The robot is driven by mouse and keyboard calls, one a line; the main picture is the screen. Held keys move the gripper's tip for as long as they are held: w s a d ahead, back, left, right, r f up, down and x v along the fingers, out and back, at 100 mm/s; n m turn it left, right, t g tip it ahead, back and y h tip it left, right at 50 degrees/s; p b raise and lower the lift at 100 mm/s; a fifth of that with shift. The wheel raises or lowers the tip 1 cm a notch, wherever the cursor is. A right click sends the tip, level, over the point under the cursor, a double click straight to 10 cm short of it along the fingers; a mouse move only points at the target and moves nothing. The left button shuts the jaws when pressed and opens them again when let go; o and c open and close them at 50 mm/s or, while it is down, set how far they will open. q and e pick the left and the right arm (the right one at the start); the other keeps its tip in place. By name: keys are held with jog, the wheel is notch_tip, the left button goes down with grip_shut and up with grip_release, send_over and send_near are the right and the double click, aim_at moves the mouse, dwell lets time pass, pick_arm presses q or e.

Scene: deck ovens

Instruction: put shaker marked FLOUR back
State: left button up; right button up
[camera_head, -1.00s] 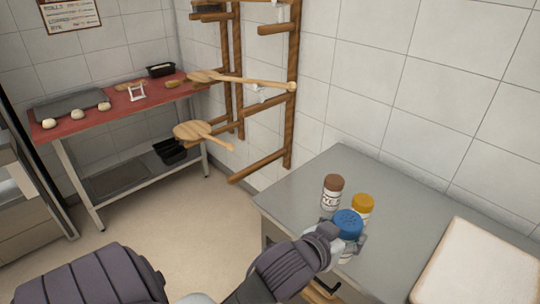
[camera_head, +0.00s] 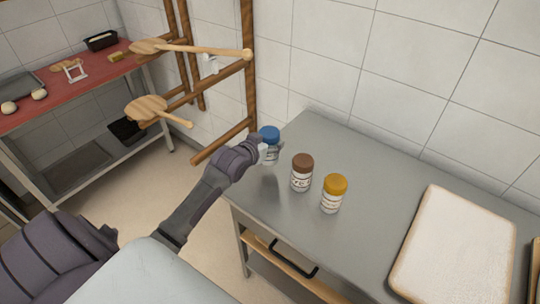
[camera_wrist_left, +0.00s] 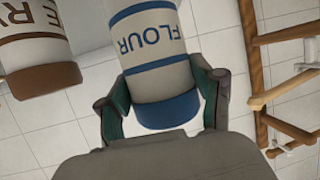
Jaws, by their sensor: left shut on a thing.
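The shaker marked FLOUR, with a blue cap (camera_head: 269,132), is at the back left corner of the steel table (camera_head: 360,165). My left gripper (camera_head: 266,152) is shut around it; its fingers hide part of the body in the head view. The left wrist view shows the blue word FLOUR on the shaker (camera_wrist_left: 150,55) between both fingers (camera_wrist_left: 163,100). I cannot tell whether its base touches the table. A brown-capped shaker (camera_head: 301,175) and a yellow-capped shaker (camera_head: 333,195) stand upright to its right. My right gripper is out of view.
A pale board (camera_head: 455,250) lies on the table's right part. A wooden rack (camera_head: 249,70) holding peels (camera_head: 150,110) stands by the wall behind the left gripper. A red-topped bench (camera_head: 60,85) is at far left. Bare steel lies behind the shakers.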

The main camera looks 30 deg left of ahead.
pick_arm(q)
jog(key=shift+d+f, duration=0.1)
jog(key=shift+f, duration=0.7)
notch_tip(320, 180, down, 4)
jog(key=shift+w+r, duration=0.1)
jog(key=shift+r, duration=0.05)
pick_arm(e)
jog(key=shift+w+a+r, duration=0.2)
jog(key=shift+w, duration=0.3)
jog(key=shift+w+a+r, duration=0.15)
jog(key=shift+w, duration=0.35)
pick_arm(q)
jog(key=o, duration=1.3)
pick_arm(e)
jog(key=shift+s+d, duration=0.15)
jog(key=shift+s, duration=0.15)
